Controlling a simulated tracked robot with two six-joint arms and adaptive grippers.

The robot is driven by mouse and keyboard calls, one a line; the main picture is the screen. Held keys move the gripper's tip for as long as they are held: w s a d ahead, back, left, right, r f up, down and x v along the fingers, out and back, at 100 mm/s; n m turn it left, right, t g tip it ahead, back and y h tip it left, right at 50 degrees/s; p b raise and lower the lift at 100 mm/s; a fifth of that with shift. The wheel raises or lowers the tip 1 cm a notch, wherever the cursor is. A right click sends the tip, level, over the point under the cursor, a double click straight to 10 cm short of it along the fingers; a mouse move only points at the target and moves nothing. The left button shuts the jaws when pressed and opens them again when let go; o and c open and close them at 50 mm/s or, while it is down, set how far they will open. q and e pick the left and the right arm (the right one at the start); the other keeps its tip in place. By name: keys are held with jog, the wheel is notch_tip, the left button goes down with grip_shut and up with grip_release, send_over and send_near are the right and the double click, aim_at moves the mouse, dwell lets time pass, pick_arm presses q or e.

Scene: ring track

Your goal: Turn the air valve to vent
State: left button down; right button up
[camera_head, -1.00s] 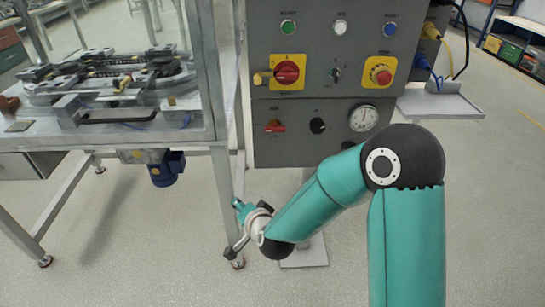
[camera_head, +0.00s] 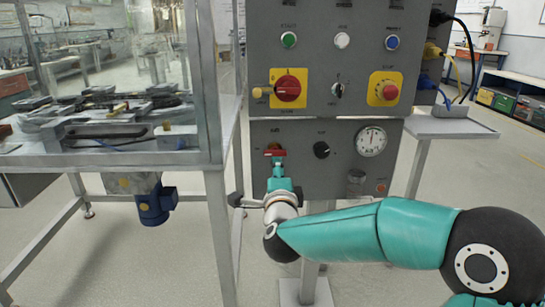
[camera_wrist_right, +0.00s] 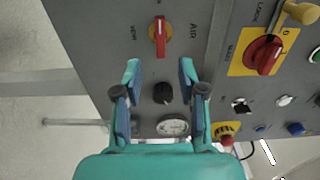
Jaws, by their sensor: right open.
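The air valve (camera_head: 275,152) is a red handle on the lower grey panel, lying level across its mount. In the right wrist view the valve handle (camera_wrist_right: 159,36) shows with the word AIR on one side and VENT on the other. My right gripper (camera_head: 278,183) is just below and in front of the valve in the head view. In the right wrist view my right gripper (camera_wrist_right: 160,72) is open, its fingers apart and empty; the valve lies beyond the fingertips. I cannot tell the exact distance. My left gripper is in neither view.
Beside the valve are a black knob (camera_head: 321,150) and a round gauge (camera_head: 371,141). Above are a red switch (camera_head: 287,88) with a yellow padlock and a red stop button (camera_head: 390,92). A glass-walled machine frame (camera_head: 212,200) stands close on the left, a small shelf (camera_head: 450,127) on the right.

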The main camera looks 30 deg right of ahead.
aim_at(275, 155)
jog(key=x, duration=1.1)
jog(key=shift+a, duration=0.15)
jog(key=shift+c, duration=0.3)
grip_shut()
jog(key=shift+a+f, duration=0.1)
jog(key=shift+a, duration=0.1)
jog(key=shift+d, duration=0.15)
